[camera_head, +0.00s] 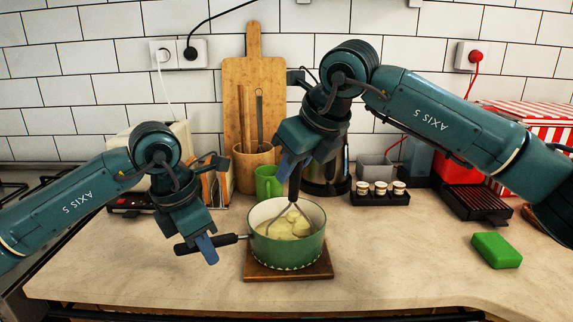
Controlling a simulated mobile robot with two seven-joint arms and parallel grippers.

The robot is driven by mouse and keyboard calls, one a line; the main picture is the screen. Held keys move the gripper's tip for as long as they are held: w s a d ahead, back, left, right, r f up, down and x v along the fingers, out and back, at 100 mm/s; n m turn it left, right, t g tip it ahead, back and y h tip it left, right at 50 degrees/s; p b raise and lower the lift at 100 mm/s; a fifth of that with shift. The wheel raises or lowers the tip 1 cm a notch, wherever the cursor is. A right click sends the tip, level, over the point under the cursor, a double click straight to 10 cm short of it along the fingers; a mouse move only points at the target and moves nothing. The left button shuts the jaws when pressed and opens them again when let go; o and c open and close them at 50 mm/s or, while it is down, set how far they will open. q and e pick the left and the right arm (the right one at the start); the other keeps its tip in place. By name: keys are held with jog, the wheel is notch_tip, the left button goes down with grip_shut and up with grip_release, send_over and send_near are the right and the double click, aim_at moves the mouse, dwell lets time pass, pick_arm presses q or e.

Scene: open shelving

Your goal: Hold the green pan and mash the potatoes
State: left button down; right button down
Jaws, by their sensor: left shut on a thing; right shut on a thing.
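The green pan (288,258) stands upright on a wooden board (255,270) near the middle of the counter. Yellow potatoes (285,231) lie inside it. My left gripper (195,246) is shut on the pan's dark handle (224,240), left of the pan. My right gripper (292,168) is above the pan and shut on the dark handle of the masher (294,187). The masher's wire end reaches down into the pan among the potatoes. Its exact contact with them is hard to tell.
A green mug (268,184), a utensil pot (252,166) and a tall cutting board (251,85) stand behind the pan. Small jars (380,188) sit in a dark rack. A green sponge (496,250) lies at right. The counter between pan and sponge is clear.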

jog(key=shift+w+d, duration=0.4)
jog(key=shift+d, duration=0.25)
jog(key=shift+w+d, duration=0.2)
jog(key=shift+w, duration=0.45)
jog(key=shift+s+a, duration=0.1)
jog(key=shift+a, duration=0.05)
